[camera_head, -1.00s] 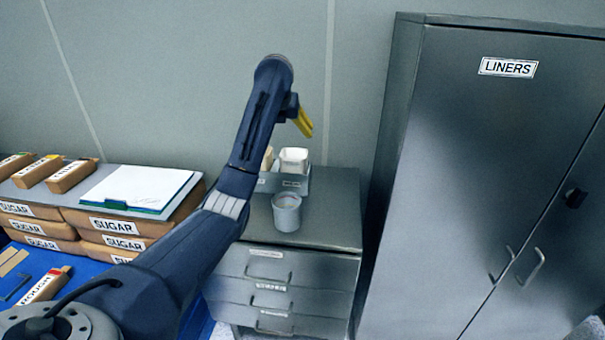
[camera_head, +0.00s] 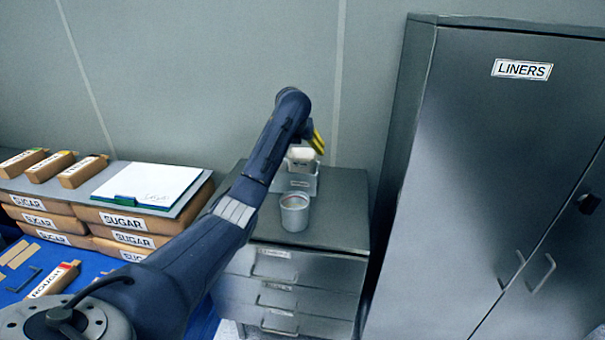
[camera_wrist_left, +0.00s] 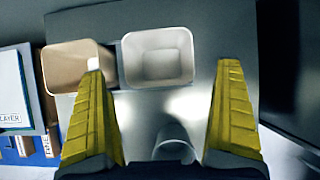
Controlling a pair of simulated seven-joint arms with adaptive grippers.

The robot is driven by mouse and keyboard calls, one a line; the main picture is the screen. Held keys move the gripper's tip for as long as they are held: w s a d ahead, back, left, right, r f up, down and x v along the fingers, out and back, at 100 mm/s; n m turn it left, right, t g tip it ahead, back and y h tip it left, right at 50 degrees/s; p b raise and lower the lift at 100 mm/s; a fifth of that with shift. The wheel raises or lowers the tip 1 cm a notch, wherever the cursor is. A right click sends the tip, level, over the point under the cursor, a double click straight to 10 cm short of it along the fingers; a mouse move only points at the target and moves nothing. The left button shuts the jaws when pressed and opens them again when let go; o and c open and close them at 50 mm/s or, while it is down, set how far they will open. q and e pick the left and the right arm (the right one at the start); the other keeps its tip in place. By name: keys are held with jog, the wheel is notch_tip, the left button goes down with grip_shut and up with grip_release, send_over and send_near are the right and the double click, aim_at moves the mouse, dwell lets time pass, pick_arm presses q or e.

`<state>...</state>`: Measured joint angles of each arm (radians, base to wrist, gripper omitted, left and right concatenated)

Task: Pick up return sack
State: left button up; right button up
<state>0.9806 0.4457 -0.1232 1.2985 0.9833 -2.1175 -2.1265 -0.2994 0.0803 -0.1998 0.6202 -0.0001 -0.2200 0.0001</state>
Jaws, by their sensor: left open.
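My left gripper (camera_head: 317,142) is open and empty above the grey drawer cabinet, over the bins at its back. In the left wrist view its yellow fingers stand wide apart (camera_wrist_left: 162,70), with a white open-topped container (camera_wrist_left: 157,57) between and beyond them. A tan open-topped container (camera_wrist_left: 72,62) lies to the left, partly behind the left finger. In the head view the white container (camera_head: 301,153) shows just below the fingers, in a grey labelled holder (camera_head: 303,183). No label I can read marks a return sack. My right gripper is not in view.
A grey cup (camera_head: 295,212) stands near the front of the drawer cabinet top (camera_head: 340,215). The tall LINERS cabinet (camera_head: 490,180) closes off the right.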

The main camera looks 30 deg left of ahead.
aim_at(303, 154)
pick_arm(q)
jog(key=shift+x, duration=2.95)
jog(key=shift+a+r, duration=0.1)
jog(key=shift+a, duration=0.05)
jog(key=c, duration=1.4)
jog(key=shift+o, duration=0.2)
jog(key=shift+r, duration=0.1)
